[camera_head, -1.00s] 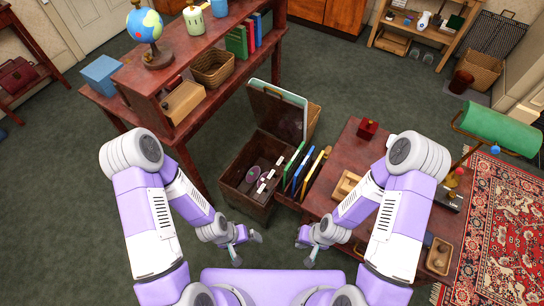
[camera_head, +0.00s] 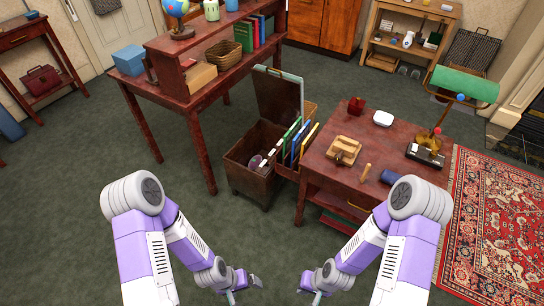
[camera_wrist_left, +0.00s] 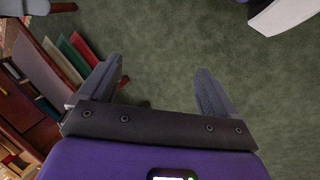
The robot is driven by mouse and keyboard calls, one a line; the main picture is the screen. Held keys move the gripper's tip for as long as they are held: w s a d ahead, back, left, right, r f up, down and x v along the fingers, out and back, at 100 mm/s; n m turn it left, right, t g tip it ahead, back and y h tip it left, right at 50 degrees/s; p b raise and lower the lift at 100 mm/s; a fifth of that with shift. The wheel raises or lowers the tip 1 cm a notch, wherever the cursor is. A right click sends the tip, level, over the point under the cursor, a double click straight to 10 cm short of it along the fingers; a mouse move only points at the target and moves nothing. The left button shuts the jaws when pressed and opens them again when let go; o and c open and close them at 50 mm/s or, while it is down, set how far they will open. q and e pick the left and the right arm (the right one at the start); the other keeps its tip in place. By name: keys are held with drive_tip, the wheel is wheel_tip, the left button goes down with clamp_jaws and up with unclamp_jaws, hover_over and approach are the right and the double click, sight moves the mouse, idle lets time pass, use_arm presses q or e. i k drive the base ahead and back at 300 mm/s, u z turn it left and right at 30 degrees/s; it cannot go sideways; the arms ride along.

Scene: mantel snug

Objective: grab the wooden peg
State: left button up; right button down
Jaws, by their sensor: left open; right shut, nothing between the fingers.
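A small light wooden peg (camera_head: 366,172) is on the dark red wooden table at the right, near its front edge, in the head view. It is not seen in the left wrist view. My left gripper (camera_head: 243,290) is open and empty, low over the carpet, well to the left of and nearer than the table. The left wrist view shows its two fingers (camera_wrist_left: 158,88) spread with only green carpet between them. My right gripper (camera_head: 311,290) is shut and empty, in front of the table and apart from the peg.
Carpet is clear in front.

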sight(368, 165)
drive_tip(key=z, duration=0.15)
drive_tip(key=k, duration=0.45)
drive_tip(key=z, duration=1.4)
drive_tip(key=i, duration=0.75)
drive_tip(key=u, duration=0.9)
drive_tip(key=i, duration=0.85)
drive_tip(key=u, duration=0.15)
drive_tip(key=k, duration=0.5)
drive_tip(key=z, duration=0.75)
drive_tip(key=i, duration=0.25)
drive_tip(key=u, duration=1.4)
